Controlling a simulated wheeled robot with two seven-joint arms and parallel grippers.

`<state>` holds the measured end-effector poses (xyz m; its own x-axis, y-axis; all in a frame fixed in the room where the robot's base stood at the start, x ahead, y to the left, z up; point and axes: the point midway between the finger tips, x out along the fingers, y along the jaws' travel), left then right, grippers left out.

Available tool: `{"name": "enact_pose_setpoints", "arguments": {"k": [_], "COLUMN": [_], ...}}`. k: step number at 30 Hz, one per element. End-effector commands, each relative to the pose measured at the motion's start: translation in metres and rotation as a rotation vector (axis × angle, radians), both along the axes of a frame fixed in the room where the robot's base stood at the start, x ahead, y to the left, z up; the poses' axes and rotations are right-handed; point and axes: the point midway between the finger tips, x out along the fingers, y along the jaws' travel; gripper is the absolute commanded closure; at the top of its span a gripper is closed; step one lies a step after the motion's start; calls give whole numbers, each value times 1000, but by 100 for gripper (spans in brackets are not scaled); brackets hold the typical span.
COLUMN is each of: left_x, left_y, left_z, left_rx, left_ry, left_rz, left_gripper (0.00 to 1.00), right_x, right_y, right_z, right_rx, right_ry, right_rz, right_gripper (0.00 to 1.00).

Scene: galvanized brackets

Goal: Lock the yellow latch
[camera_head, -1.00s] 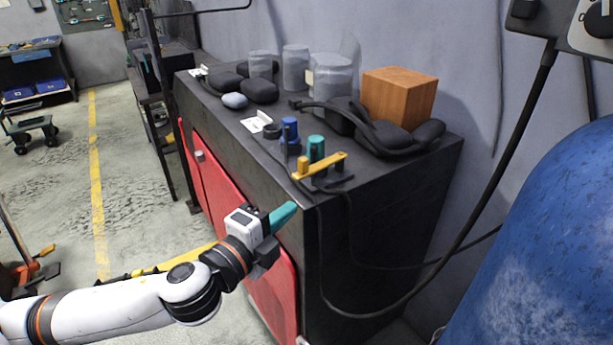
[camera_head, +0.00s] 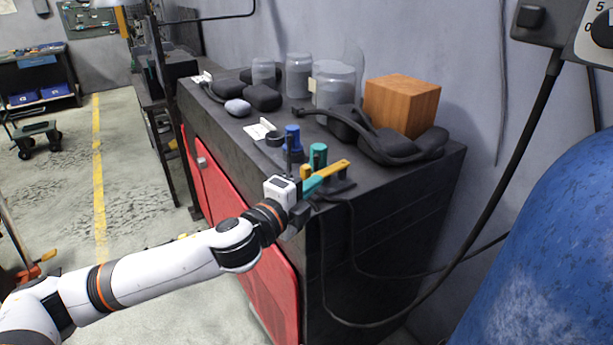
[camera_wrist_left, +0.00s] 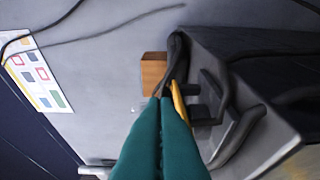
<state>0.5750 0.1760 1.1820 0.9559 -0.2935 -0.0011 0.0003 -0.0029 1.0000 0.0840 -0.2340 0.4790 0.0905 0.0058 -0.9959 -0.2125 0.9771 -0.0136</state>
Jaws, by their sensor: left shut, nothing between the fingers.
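The yellow latch (camera_head: 335,167) is a bar on a small dark base at the front corner of the dark cabinet top. It also shows in the left wrist view (camera_wrist_left: 178,101), just right of my fingertips. My left gripper (camera_head: 316,182) has teal fingers, shut and empty. Its fingertips are at the latch's near side and overlap part of the bar in the head view. I cannot tell whether they touch it. My right gripper is out of view.
Behind the latch stand a teal cylinder (camera_head: 318,155) and a blue one (camera_head: 293,138). A wooden block (camera_head: 400,105), a dark headset-like item (camera_head: 395,142) and clear jars (camera_head: 333,84) sit farther back. A dark cable hangs down the cabinet's side.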

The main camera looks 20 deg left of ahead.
Motion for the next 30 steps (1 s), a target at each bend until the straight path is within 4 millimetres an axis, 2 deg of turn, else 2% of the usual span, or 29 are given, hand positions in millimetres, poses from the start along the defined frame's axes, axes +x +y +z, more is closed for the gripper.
{"name": "enact_pose_setpoints", "arguments": {"k": [5, 16, 22, 30], "left_x": [6, 7, 14, 15], "left_y": [10, 12, 31, 32], "left_z": [0, -1, 0, 0], "left_rx": [-1, -2, -2, -1], "left_ry": [1, 2, 4, 0], "left_rz": [0, 0, 3, 3], "left_gripper": [100, 100, 100, 100], "right_x": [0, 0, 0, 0], "right_y": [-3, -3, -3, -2], "right_z": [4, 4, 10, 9], "right_rx": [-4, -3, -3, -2], "right_ry": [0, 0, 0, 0], "right_rz": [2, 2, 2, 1], "right_gripper": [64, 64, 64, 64]}}
